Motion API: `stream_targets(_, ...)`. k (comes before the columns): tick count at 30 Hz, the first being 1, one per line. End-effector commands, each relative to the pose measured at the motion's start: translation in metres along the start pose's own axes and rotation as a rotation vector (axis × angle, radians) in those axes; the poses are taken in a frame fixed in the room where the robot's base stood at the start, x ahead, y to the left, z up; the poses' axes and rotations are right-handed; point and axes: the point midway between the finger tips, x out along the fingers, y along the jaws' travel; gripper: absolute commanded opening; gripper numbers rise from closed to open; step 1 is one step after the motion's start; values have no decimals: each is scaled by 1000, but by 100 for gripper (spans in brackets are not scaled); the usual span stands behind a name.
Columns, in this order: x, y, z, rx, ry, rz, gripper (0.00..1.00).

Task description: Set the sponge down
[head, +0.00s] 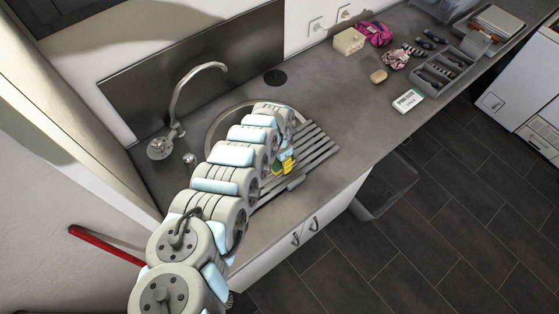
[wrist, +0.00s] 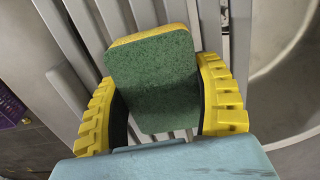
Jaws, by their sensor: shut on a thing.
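The sponge (wrist: 152,82) is green on its broad face with a yellow edge at its far end, seen in the wrist view. My gripper (wrist: 160,92) has its yellow ridged fingers on either side of the sponge and is shut on it. The sponge is over the grey slats of the drainer (wrist: 88,38); I cannot tell whether it touches them. In the head view my gripper (head: 286,165) shows small and yellow over the slatted drainer (head: 318,152), and my arm hides much of that area.
A round sink (head: 213,128) with a curved tap (head: 196,72) lies left of the drainer, partly behind my arm. The counter to the right (head: 340,85) has free room. Further right are a white box (head: 408,101), a soap-like bar (head: 378,76) and a grey cutlery tray (head: 443,70).

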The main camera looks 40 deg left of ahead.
Motion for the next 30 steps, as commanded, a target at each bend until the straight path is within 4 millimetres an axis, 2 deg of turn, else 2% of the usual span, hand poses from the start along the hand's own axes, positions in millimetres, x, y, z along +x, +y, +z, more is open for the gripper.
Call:
stream_targets(8,2,0,0,0,0,-1,33)
stream_targets(9,2,-1,0,0,0,-1,70)
stream_targets(12,2,-1,0,0,1,-1,96)
stream_targets(22,0,-1,0,-1,1,-1,96)
stream_targets(30,-16,-3,-1,1,2,-3,96)
